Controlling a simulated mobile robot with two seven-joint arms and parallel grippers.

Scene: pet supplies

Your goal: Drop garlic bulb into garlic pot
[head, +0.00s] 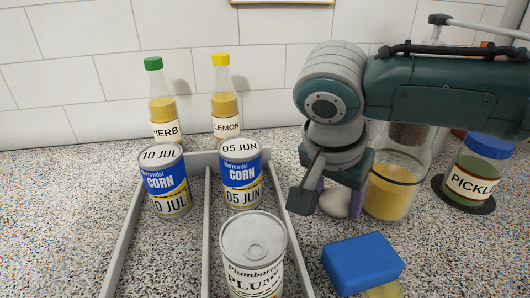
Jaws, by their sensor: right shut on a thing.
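My right gripper (335,198) reaches down from the upper right, with its fingers around a pale, rounded thing low over or at the counter. This looks like the garlic bulb (335,205); the fingers hide part of it. It is just right of the grey divided tray and left of a glass jar with yellow contents. I see nothing that I can pick out as the garlic pot; my right arm hides part of the area behind it. My left gripper is not in view.
The grey tray (207,240) holds two corn cans (167,182) (240,178) and a plum can (252,250). Green-capped (163,105) and yellow-capped (226,105) bottles stand behind. The yellow-filled jar (390,192), pickle jar (472,175) and blue block (362,262) are right.

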